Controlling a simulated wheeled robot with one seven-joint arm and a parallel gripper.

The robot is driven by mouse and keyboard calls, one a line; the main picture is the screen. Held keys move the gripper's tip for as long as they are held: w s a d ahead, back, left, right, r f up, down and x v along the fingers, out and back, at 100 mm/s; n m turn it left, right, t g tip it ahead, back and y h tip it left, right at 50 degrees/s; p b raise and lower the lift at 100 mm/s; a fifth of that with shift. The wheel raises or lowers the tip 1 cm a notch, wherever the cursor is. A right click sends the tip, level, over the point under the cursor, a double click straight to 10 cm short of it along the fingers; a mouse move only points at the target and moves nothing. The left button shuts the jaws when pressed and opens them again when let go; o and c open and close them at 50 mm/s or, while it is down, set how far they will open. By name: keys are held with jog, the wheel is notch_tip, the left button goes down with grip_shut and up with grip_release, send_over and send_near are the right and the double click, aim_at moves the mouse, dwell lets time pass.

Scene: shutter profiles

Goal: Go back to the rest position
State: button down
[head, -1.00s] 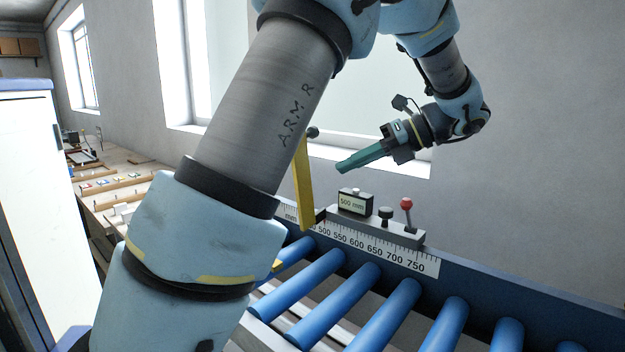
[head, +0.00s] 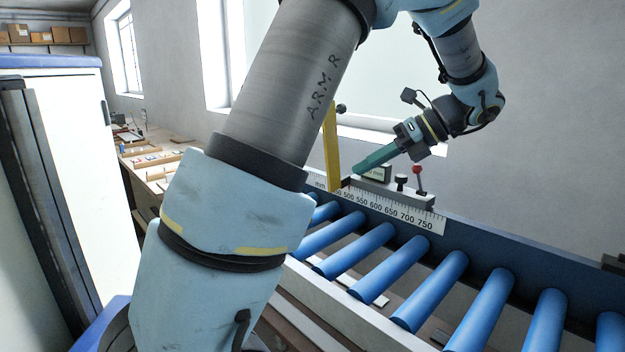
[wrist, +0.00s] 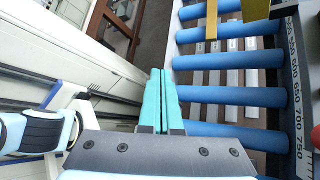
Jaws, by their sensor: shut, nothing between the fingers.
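My gripper (head: 376,159) is in the air in front of the wall, on the far side of my arm. Its teal fingers lie together with nothing between them. In the head view the fingertips overlap the small display box (head: 377,172) on the stop carriage; the distance between them is hard to judge. In the wrist view the shut fingers (wrist: 163,98) point over the floor strip beside the roller conveyor. The yellow stop arm (head: 332,150) stands upright at the scale.
The blue rollers (head: 390,265) run along the scale rail (head: 400,217), with a red-knobbed lever (head: 418,172) on the carriage. A white cabinet (head: 75,140) stands at left. A workbench (head: 150,165) with parts lies behind. The rollers carry nothing visible in the head view.

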jog(key=s+a+f+n+h+b, duration=0.2)
jog(key=s+a+f+n+h, duration=0.2)
jog(key=a+f+n, duration=0.4)
jog(key=s+a+f+n+g+h+b, duration=0.1)
jog(key=s+a+f+n+h, duration=0.3)
jog(key=a+f+n, duration=0.5)
notch_tip(320, 180, down, 3)
jog(key=n+h+b, duration=0.1)
jog(key=n+h, duration=0.1)
jog(key=n, duration=0.8)
jog(key=shift+s+a+f+n+h+b, duration=0.15)
jog(key=shift+s+a+n+h+b, duration=0.15)
jog(key=shift+s+n+b, duration=0.1)
